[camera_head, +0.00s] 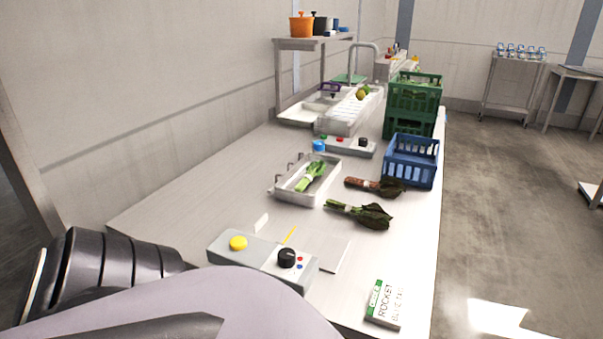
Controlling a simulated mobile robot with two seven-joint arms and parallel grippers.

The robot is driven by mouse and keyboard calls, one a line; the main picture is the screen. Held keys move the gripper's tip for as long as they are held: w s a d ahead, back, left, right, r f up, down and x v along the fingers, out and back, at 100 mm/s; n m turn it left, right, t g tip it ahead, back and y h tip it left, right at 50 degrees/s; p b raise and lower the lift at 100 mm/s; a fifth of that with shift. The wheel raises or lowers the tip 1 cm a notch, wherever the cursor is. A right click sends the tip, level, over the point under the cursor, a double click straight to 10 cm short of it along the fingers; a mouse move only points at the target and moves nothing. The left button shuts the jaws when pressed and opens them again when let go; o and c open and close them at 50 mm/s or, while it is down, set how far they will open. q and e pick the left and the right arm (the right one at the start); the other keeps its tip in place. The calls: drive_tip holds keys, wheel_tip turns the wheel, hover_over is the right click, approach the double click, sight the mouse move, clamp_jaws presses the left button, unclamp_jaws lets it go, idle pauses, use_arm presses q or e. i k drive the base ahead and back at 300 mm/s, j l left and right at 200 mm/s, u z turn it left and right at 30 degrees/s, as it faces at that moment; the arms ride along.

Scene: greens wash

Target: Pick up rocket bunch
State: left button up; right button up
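Two leafy bunches lie on the metal counter (190,190). One has green stems and dark leaves (362,213); the other has reddish-brown stems and dark leaves (376,187) and lies just behind it. A third, bright green bunch (311,177) with a pale band lies in a shallow metal tray (292,196). I cannot tell for sure which one is rocket. A white and green card reading "ROCKET" (384,303) lies near the counter's front right. My arm links fill the lower left; neither gripper shows, and part of the near counter is hidden.
A grey box with a yellow button (238,243) and a black knob sits in front of the tray. A blue crate (410,161) and stacked green crates (414,96) stand behind the bunches, by the right edge. A sink (350,112) is farther back. The counter's left side is clear.

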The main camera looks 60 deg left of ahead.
sight(313, 170)
drive_tip(key=k+j+z, duration=0.15)
drive_tip(key=k+j, duration=0.9)
drive_tip(key=k, duration=0.1)
